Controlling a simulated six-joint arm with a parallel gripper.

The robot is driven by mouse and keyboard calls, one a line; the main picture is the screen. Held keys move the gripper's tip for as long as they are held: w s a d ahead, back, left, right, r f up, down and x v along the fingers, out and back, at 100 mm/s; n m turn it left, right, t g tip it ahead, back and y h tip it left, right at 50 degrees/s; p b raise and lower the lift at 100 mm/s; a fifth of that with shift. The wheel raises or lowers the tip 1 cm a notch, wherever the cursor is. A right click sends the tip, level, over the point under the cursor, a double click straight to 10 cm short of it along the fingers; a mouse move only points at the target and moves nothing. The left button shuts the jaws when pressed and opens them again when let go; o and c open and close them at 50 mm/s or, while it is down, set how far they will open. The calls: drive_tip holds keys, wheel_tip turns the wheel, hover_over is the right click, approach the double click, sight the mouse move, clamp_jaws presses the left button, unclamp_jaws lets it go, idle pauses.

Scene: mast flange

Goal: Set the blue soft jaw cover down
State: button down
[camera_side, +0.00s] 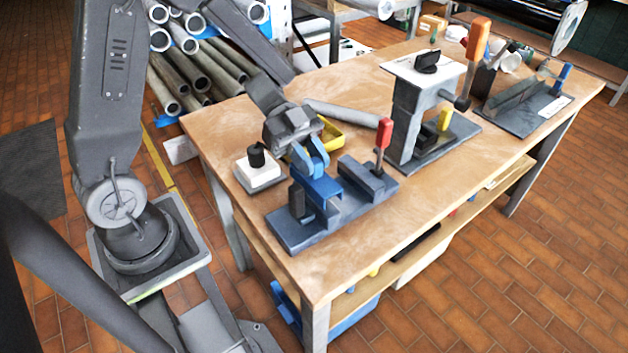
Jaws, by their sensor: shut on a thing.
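My gripper (316,168) reaches down from the upper left over the front left of the workbench, its blue fingers shut on the blue soft jaw cover (323,190). The cover is a bent, channel-like blue piece. It is at the left jaw of a grey vise (340,222) with a red-handled lever (384,132). I cannot tell whether the cover rests on the jaw or is just above it. The fingers hide its upper back part.
A white block with a black knob (258,170) stands left of the vise. A yellow tray (330,135) and a grey tube (340,113) lie behind. A taller clamp fixture (420,110) with an orange handle stands to the right. The bench (440,180) is bare at its front right.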

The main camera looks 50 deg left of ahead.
sight(311, 180)
drive_tip(key=shift+f, duration=2.3)
drive_tip(key=c, duration=1)
unclamp_jaws()
drive_tip(key=shift+s+f, duration=0.1)
drive_tip(key=shift+s, duration=0.05)
